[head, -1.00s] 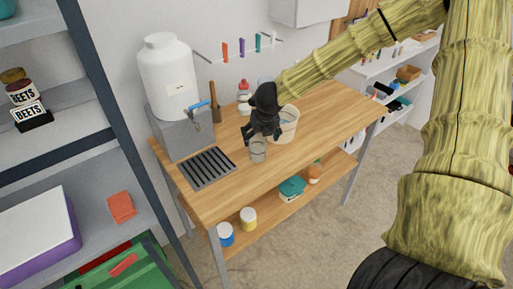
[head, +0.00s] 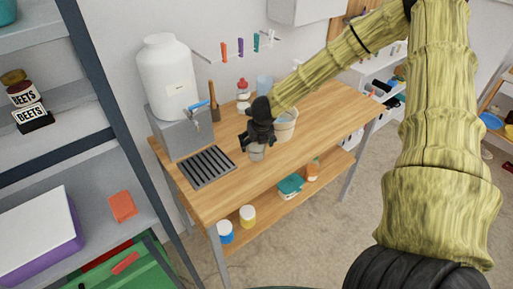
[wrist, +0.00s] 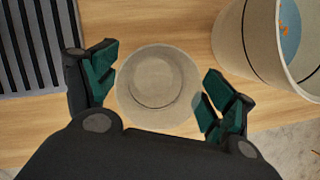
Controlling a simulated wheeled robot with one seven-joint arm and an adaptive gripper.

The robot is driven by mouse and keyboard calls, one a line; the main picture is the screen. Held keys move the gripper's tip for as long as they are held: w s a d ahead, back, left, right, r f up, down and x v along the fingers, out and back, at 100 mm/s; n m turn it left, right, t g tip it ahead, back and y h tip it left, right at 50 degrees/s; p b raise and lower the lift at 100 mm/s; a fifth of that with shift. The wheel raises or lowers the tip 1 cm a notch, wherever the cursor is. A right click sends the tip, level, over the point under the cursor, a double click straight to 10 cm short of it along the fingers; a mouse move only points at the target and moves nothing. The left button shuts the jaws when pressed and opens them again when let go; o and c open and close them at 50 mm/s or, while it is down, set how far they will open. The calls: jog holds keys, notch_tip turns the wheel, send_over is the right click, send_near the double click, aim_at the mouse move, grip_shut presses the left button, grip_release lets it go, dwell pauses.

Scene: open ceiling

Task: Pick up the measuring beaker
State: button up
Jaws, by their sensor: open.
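The measuring beaker appears to be the small translucent grey cup (head: 257,153) on the wooden table, close to the front edge. In the wrist view the cup (wrist: 158,86) is seen from above, upright, between the two fingers. My gripper (wrist: 159,92) is open, with green-padded fingertips on the left and right of the cup. The right fingertip is very close to the rim; I cannot tell if it touches. In the head view my gripper (head: 257,142) is right above the cup and hides its upper part.
A black slotted drain grate (head: 207,166) lies left, below a white water dispenser (head: 168,78). A clear blue-tinted container (head: 264,84) stands behind. Bare wood (head: 225,195) is in front.

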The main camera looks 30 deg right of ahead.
jog(key=shift+p+x, duration=0.4)
jog(key=shift+x, duration=1.1)
jog(key=shift+r, duration=0.1)
jog(key=c, duration=0.8)
